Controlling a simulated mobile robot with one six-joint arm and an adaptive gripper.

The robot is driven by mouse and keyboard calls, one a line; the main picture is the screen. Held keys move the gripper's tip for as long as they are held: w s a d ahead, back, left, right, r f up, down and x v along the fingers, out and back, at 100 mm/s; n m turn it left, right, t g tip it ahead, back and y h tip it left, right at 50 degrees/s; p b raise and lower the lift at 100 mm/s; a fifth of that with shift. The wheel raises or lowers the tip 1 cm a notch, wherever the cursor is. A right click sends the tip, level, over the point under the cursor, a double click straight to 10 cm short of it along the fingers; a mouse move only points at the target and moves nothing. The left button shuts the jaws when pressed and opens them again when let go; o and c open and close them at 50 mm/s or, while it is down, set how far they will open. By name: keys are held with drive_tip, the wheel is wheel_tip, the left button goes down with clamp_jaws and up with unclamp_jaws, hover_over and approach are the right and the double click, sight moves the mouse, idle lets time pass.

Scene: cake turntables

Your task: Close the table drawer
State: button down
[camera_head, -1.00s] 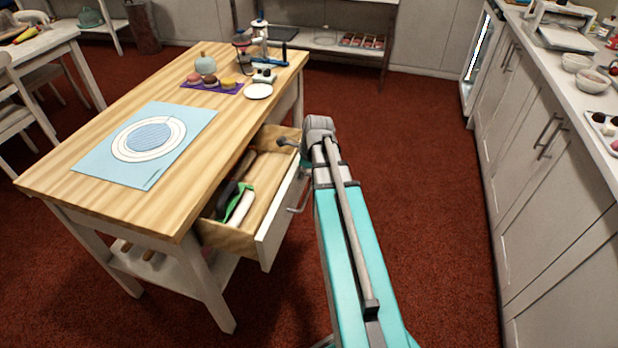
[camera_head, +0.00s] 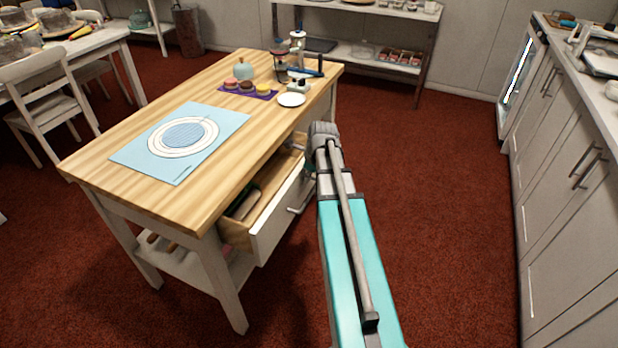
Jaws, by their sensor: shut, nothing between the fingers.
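The table drawer (camera_head: 240,236) is partly open, sticking out of the right side of the wooden-topped table (camera_head: 110,178). Its white front (camera_head: 278,222) carries a metal handle (camera_head: 301,200). A pale item and something green lie inside, partly under the tabletop. My teal arm reaches up from the bottom of the view to the drawer's far end. My gripper (camera_head: 302,164) is shut and empty there, small and partly hidden by my wrist. I cannot tell whether it touches the drawer.
On the tabletop are a blue mat (camera_head: 140,155), a purple mat with macarons (camera_head: 248,91), a white plate (camera_head: 291,100) and a teal jar (camera_head: 243,70). White cabinets (camera_head: 560,185) stand at the right. The red floor (camera_head: 440,180) between is clear.

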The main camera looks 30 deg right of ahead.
drive_tip(key=shift+s+d, duration=0.15)
drive_tip(key=shift+s+d, duration=0.3)
drive_tip(key=shift+s, duration=0.2)
drive_tip(key=s+d+p+v, duration=0.1)
drive_tip(key=s+p+v, duration=0.1)
drive_tip(key=p+v, duration=0.7)
drive_tip(key=shift+d+r+p, duration=0.25)
drive_tip(key=shift+r+p, duration=0.1)
drive_tip(key=shift+r, duration=0.15)
idle(0.4)
